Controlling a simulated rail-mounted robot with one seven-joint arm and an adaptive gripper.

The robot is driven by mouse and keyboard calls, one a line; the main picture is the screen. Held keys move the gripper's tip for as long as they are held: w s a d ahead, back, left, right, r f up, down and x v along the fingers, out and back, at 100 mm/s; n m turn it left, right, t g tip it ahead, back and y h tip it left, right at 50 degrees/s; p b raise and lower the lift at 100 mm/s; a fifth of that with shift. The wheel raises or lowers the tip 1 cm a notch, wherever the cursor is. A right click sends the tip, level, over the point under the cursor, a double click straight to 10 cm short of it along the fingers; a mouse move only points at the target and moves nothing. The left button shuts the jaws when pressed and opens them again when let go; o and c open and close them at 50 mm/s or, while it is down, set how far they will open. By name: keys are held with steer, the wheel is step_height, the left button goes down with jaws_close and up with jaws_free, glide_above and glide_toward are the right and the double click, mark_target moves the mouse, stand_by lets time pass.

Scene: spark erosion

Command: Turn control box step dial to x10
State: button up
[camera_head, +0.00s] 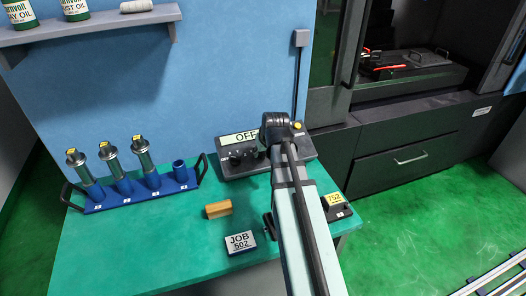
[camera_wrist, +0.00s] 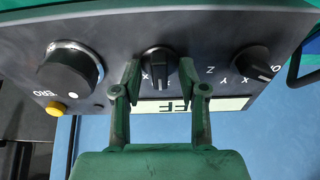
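The dark control box (camera_head: 232,170) stands at the back of the green bench, with a display (camera_head: 245,138) reading OFF. In the wrist view the box (camera_wrist: 120,25) appears upside down. Its middle black dial (camera_wrist: 158,62), with X marks partly showing beside it, looks like the step dial; its full scale is not readable. My gripper (camera_wrist: 160,70) is open, with one finger on each side of this dial and small gaps visible. Whether either finger touches it I cannot tell.
An axis dial (camera_wrist: 250,62) marked X, Y, Z is beside the right finger, and a large round knob (camera_wrist: 70,70) and yellow button (camera_wrist: 54,108) are left. On the bench are a blue rack (camera_head: 125,200), a wooden block (camera_head: 218,209) and a JOB 502 block (camera_head: 241,243).

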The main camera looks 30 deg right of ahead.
steer(key=shift+s+r, duration=0.1)
steer(key=shift+r, duration=0.05)
steer(key=v, duration=1.1)
steer(key=shift+s+r, duration=0.15)
steer(key=shift+r, duration=0.2)
